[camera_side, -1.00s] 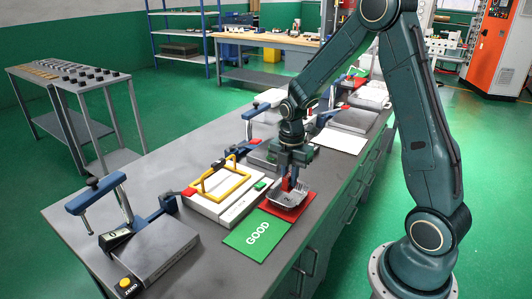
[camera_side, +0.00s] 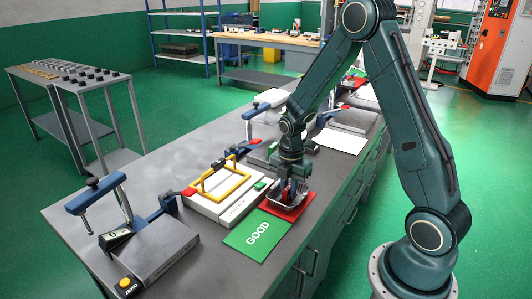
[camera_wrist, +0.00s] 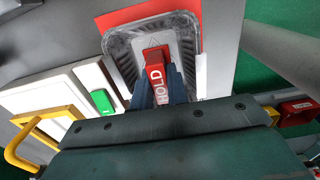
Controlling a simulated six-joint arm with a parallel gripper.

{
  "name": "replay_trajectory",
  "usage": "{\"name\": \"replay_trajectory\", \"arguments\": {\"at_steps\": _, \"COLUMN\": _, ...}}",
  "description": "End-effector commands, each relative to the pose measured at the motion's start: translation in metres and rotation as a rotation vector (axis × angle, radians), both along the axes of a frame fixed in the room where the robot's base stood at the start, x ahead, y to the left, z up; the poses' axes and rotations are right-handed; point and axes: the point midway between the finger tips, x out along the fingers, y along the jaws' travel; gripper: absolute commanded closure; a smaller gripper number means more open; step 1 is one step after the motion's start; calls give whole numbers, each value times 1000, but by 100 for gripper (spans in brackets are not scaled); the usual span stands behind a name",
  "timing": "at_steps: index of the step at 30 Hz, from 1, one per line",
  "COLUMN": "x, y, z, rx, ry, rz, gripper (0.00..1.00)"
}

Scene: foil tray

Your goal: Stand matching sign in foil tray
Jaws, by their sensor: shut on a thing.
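My gripper (camera_wrist: 157,85) is shut on a red sign (camera_wrist: 156,72) with white lettering that appears to read HOLD. The sign is between the blue-grey fingers, over the inside of the foil tray (camera_wrist: 119,58). The silver tray sits on a red mat (camera_wrist: 140,12), which also shows in the side view (camera_side: 287,214). In the side view my gripper (camera_side: 289,188) points down into the tray. The fingers and tray wall hide the sign's lower end, so I cannot tell whether it touches the tray floor.
A green mat marked GOOD (camera_side: 257,234) lies beside the red mat. A white device with a yellow handle (camera_side: 216,200) stands to the left. A scale with a blue clamp arm (camera_side: 150,250) is at the near left. The table's front edge is close.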

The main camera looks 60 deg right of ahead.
Motion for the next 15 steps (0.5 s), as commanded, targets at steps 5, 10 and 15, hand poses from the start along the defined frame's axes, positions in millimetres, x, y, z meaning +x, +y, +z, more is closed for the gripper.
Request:
{"name": "replay_trajectory", "arguments": {"at_steps": 5, "x": 0, "y": 0, "z": -3, "rx": 0, "ry": 0, "rz": 0, "gripper": 82}}
{"name": "replay_trajectory", "arguments": {"at_steps": 10, "x": 0, "y": 0, "z": -3, "rx": 0, "ry": 0, "rz": 0, "gripper": 62}}
{"name": "replay_trajectory", "arguments": {"at_steps": 15, "x": 0, "y": 0, "z": -3, "rx": 0, "ry": 0, "rz": 0, "gripper": 62}}
